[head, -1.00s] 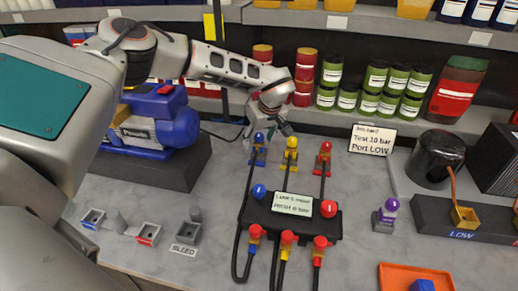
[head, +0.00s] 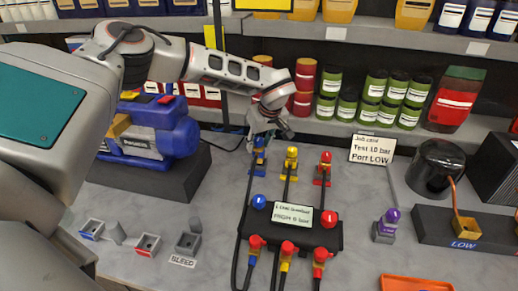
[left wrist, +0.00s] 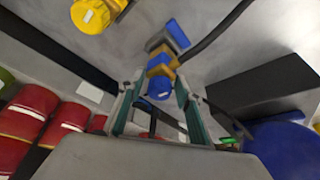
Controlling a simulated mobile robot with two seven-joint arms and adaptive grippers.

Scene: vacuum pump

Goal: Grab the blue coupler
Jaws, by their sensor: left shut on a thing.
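The blue coupler (head: 259,143) stands in its holder at the back of the worktop, leftmost in a row with a yellow coupler (head: 291,153) and a red coupler (head: 326,157). My left gripper (head: 262,136) comes down over it from above and is shut on it, hiding its top in the head view. In the left wrist view the blue coupler (left wrist: 160,88) sits between the two teal-padded fingers (left wrist: 152,100). A blue and yellow holder part shows beyond it. My right gripper is not in view.
A dark manifold (head: 290,225) with blue and red knobs and several hoses lies in front of the couplers. A blue pump (head: 160,130) stands to the left. Red and green cans (head: 305,80) stand on the shelf behind. Small holders (head: 147,245) sit at front left.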

